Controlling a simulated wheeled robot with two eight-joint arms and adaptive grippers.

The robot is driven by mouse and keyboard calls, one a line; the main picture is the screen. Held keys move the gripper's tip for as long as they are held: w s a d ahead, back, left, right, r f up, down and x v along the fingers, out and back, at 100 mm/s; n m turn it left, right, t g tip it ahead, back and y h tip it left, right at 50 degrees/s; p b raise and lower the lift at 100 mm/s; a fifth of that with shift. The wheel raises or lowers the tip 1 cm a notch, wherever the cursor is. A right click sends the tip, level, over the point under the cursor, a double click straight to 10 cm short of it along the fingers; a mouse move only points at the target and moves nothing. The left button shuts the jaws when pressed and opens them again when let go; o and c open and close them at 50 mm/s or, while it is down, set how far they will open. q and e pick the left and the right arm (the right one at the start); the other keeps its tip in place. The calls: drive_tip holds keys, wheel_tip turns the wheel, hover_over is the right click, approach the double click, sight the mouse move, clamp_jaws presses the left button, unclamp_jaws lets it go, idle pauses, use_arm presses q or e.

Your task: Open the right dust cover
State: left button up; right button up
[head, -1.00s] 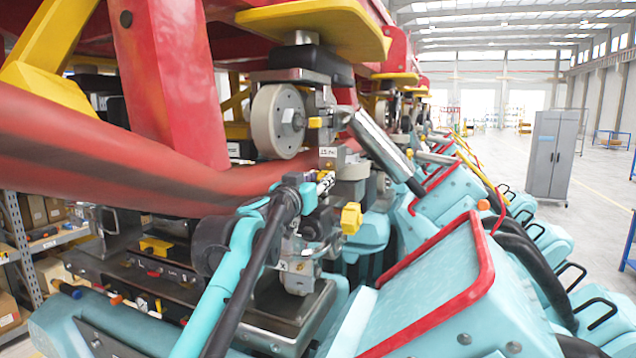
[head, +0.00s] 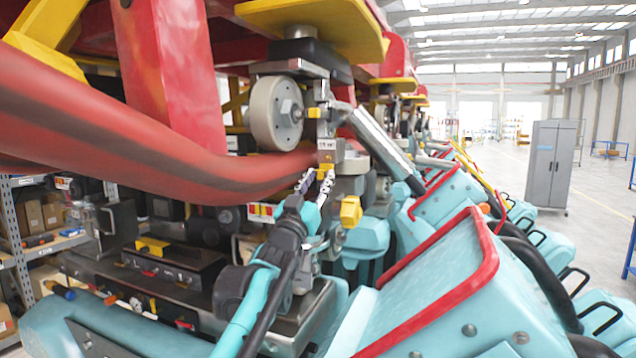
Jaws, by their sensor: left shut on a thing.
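My left gripper (head: 316,183) reaches up from below, beside the wheel assembly under the red rail. Its two fingers are closed on a small yellow tab (head: 326,168) below a small metal block with a white label (head: 327,145). A second, larger yellow piece (head: 351,211) sits just right of the fingers, apart from them. I cannot tell for sure which part is the right dust cover, or how far any cover stands open. My right gripper is not in view.
A pale wheel (head: 276,114) and a thick red rail (head: 150,150) are close above and left of the gripper. A silver cylinder (head: 378,136) slants to the right. Teal car bodies with a red-edged panel (head: 450,285) fill the lower right. A grey cabinet (head: 551,164) stands on open floor.

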use_arm(q)
drive_tip(key=o, duration=0.8)
drive_tip(key=shift+o, duration=0.2)
drive_tip(key=v, duration=1.2)
drive_tip(key=shift+d, duration=0.1)
